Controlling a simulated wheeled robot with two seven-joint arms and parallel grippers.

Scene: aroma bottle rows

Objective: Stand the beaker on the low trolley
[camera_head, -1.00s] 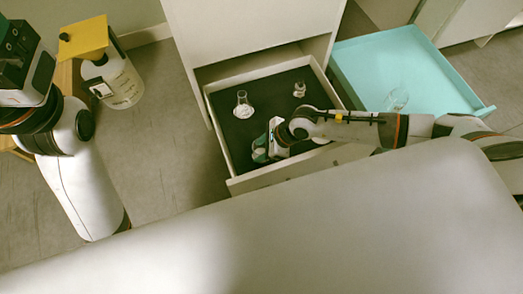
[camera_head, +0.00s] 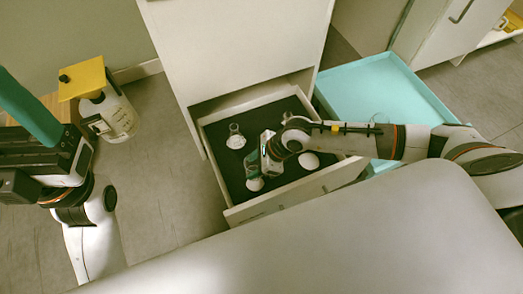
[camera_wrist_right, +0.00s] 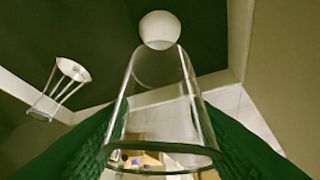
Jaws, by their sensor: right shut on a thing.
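My right gripper (camera_head: 258,160) reaches down into the open drawer and is shut on a clear glass vessel (camera_head: 252,170), which I take to be the beaker. In the right wrist view the same beaker (camera_wrist_right: 155,100) stands between the two green fingers (camera_wrist_right: 160,150), its open rim toward the camera. A white round patch (camera_wrist_right: 160,30) shows at its far end; I cannot tell whether it touches the drawer floor. The turquoise rimmed surface (camera_head: 365,80) at the right looks like the low trolley. My left gripper (camera_head: 30,110) is at the left edge, only partly visible.
The drawer (camera_head: 285,199) has a dark floor. A glass flask (camera_head: 235,137) stands left of my right gripper and shows in the wrist view (camera_wrist_right: 60,88). A white round base (camera_head: 309,160) lies right of it.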

